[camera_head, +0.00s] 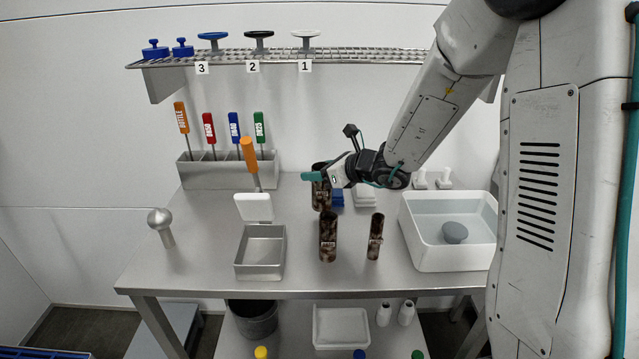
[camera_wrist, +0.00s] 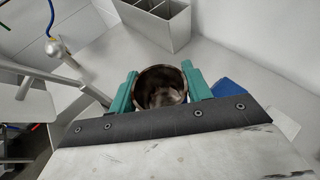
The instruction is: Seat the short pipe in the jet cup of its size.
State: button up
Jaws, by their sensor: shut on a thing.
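My gripper (camera_head: 318,176) is shut around a brown, mottled, upright pipe (camera_head: 321,197) over the back middle of the table. In the wrist view, the teal fingers of my gripper (camera_wrist: 160,88) clasp the pipe on both sides, and its round open mouth (camera_wrist: 160,86) faces the camera. I cannot tell whether its lower end touches the table. A second mottled cylinder (camera_head: 328,237) stands in front of it, and a narrower one (camera_head: 375,238) stands to the right. I cannot tell which of these is a jet cup.
A blue item (camera_head: 338,198) and a white block (camera_head: 364,196) lie beside the held pipe. A white basin (camera_head: 440,258) stands right, a metal tray (camera_head: 260,271) front left, a tool holder (camera_head: 230,177) at the back. A wire rack (camera_head: 270,57) hangs above.

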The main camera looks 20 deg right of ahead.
jog(key=shift+f, duration=1.6)
jog(key=shift+f, duration=0.1)
jog(key=o, duration=1.1)
